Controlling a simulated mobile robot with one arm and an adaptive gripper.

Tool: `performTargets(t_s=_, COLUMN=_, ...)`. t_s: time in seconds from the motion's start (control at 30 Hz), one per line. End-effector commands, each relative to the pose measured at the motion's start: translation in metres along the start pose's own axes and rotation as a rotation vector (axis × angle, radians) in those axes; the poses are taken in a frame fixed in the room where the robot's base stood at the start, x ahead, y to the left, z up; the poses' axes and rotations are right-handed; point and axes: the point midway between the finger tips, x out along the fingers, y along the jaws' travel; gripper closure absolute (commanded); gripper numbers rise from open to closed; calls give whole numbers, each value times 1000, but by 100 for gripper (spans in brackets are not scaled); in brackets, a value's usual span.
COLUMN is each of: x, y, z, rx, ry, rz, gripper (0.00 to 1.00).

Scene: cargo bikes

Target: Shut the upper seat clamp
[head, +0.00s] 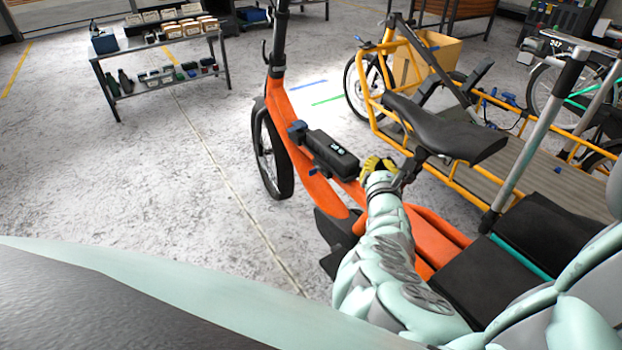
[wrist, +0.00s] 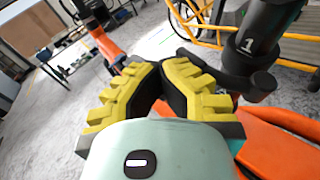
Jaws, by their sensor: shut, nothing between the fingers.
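The orange cargo bike (head: 318,192) stands in the middle of the head view with a black saddle (head: 450,130). My gripper (head: 376,166) is just left of the seat post, below the saddle. In the wrist view my gripper (wrist: 162,78) has its yellow-padded fingers together with nothing between them. A dark seat post (wrist: 262,35) marked "1" rises at upper right. A black seat clamp lever (wrist: 240,84) with a round end is at its foot, just right of the fingers. The fingers look close to it; I cannot tell if they touch. Its far side is hidden.
A black battery (head: 330,152) sits on the orange frame left of my gripper. A yellow cargo bike (head: 400,50) with a cardboard box (head: 432,60) stands behind. A parts table (head: 160,45) is at far left. The floor between is clear.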

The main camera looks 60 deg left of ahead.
Motion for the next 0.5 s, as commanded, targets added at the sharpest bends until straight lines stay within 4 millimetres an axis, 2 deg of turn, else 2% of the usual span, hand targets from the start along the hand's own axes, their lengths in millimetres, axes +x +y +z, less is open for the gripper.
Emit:
performTargets(t_s=0.03, x=1, y=-6, z=5, rx=-1, ry=-7, rz=-14, gripper=100)
performTargets(t_s=0.33, x=-2, y=3, z=30, rx=3, ry=-12, rz=-10, gripper=100)
performTargets(t_s=0.5, x=-4, y=7, z=35, rx=-7, ry=3, rz=-2, gripper=100)
